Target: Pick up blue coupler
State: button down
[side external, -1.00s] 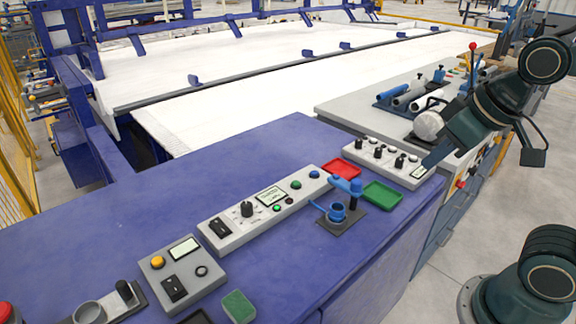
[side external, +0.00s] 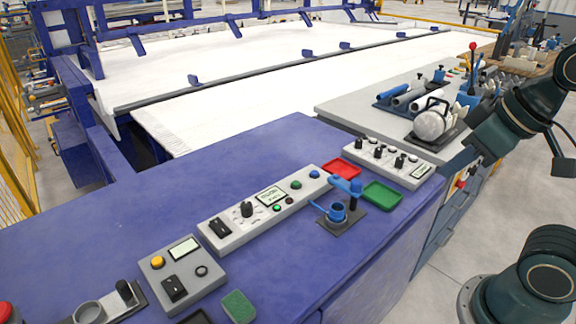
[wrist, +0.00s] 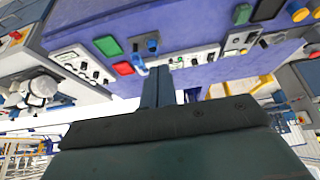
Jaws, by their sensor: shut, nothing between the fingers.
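A short blue ring-like part (side external: 337,211), which looks like the blue coupler, stands upright on a dark square plate (side external: 345,223) on the blue bench. A second blue piece (side external: 347,186) with a dark post stands just behind it, so which one is the coupler is not certain. Both also show small in the wrist view, the ring-like part (wrist: 152,45) and the second piece (wrist: 139,64). My gripper (side external: 452,163) is shut and empty, to the right of both blue parts and apart from them. Its closed fingers show in the wrist view (wrist: 158,78).
A long control box (side external: 265,205) is to the left, another (side external: 388,160) behind. A grey table (side external: 340,108) holds pipes and a white round fitting (side external: 430,124).

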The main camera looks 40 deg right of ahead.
jog(key=c, duration=0.8)
grip_release()
jog(key=shift+c, duration=0.2)
